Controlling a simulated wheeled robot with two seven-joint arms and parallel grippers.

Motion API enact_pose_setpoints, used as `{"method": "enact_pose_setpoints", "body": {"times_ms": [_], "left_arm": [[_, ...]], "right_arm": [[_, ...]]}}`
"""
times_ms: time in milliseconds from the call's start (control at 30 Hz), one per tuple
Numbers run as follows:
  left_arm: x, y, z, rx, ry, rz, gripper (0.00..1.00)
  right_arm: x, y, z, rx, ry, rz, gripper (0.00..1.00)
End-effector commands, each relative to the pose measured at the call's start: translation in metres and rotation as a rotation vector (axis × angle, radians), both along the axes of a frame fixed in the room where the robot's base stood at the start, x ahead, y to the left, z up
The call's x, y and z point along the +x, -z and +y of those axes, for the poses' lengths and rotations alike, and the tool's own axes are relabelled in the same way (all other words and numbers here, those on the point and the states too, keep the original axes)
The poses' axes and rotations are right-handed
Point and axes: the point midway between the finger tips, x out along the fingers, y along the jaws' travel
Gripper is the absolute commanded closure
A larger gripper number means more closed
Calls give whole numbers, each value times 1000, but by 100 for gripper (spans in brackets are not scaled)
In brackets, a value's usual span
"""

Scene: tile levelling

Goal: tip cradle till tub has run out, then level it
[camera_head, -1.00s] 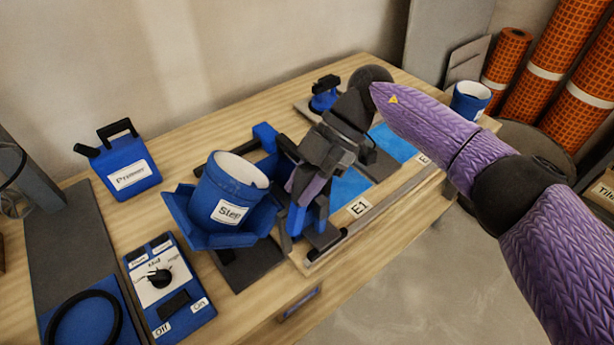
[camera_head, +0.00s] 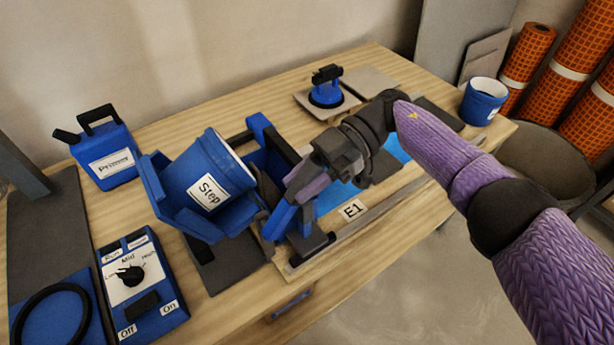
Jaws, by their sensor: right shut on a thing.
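The blue tub (camera_head: 195,178) labelled "Step" sits in the blue cradle (camera_head: 158,190). Both are tipped to the right, so the tub's mouth faces right towards the board marked "E1" (camera_head: 352,209). The tub's inside is turned away, and I cannot see whether anything remains or runs out. My right gripper (camera_head: 293,192) reaches in from the right and is shut on the cradle's blue handle (camera_head: 282,217), to the right of the tub. The gripper hides part of the handle and the board behind it. My left gripper is not in view.
A control box (camera_head: 140,285) with a knob stands at front left, and a "Primer" can (camera_head: 105,160) behind it. A blue suction-cup tool (camera_head: 326,88) stands at the back. Another blue tub (camera_head: 483,100) is at the right end. The table (camera_head: 225,112) behind the cradle is clear.

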Motion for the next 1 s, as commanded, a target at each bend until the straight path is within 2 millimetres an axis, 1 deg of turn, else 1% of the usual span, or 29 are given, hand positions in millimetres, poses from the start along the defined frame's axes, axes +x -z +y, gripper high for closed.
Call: {"method": "enact_pose_setpoints", "body": {"times_ms": [33,300,833,867,900,967,1000], "left_arm": [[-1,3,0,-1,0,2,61],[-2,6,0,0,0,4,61],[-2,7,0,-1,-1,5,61],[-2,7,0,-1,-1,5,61],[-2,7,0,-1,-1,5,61],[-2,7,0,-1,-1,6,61],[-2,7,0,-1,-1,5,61]], "right_arm": [[0,3,0,9,3,6,100],[-1,5,2,44,3,32,100],[-2,6,2,54,4,40,100],[-2,6,2,52,5,40,66],[-2,6,2,52,4,40,57],[-2,6,2,53,3,40,44],[-2,6,2,53,3,40,36]]}}
